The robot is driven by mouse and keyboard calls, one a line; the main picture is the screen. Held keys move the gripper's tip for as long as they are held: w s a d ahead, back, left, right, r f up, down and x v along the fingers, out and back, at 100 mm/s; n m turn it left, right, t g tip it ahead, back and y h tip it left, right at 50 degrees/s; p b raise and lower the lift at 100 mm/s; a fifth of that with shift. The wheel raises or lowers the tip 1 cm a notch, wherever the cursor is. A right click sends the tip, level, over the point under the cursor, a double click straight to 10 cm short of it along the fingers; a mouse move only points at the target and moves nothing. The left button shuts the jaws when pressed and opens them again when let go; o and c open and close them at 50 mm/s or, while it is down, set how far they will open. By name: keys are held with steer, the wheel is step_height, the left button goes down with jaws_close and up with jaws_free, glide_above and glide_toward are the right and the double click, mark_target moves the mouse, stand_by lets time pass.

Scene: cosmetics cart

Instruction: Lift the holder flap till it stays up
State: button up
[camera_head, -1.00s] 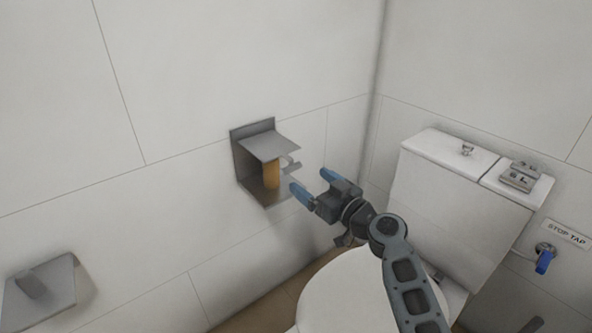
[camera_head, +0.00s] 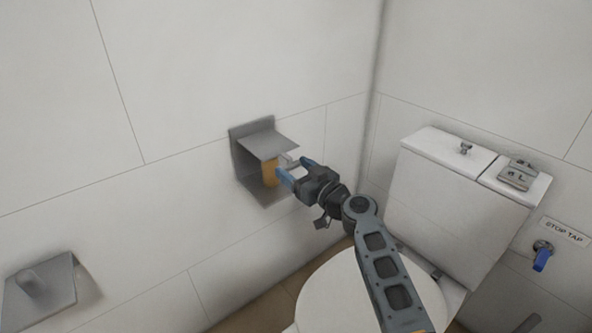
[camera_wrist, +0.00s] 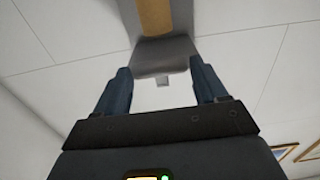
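The grey metal holder (camera_head: 242,152) is fixed to the left wall. Its flap (camera_head: 268,146) juts out over a brown roll (camera_head: 269,172), with a small pale tab at the front edge. My gripper (camera_head: 295,169) is open, its blue fingertips close to the holder's front, just below the flap edge. I cannot tell whether any finger touches the tab.
The toilet with its closed lid (camera_head: 340,300) and cistern (camera_head: 440,175) stands to the right of the holder, below and beside my arm. A second grey wall fixture (camera_head: 45,290) is at the lower left. The wall above the holder is clear.

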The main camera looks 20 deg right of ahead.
steer(key=c, duration=1.1)
steer(key=shift+c, duration=0.2)
steer(key=shift+r, duration=0.15)
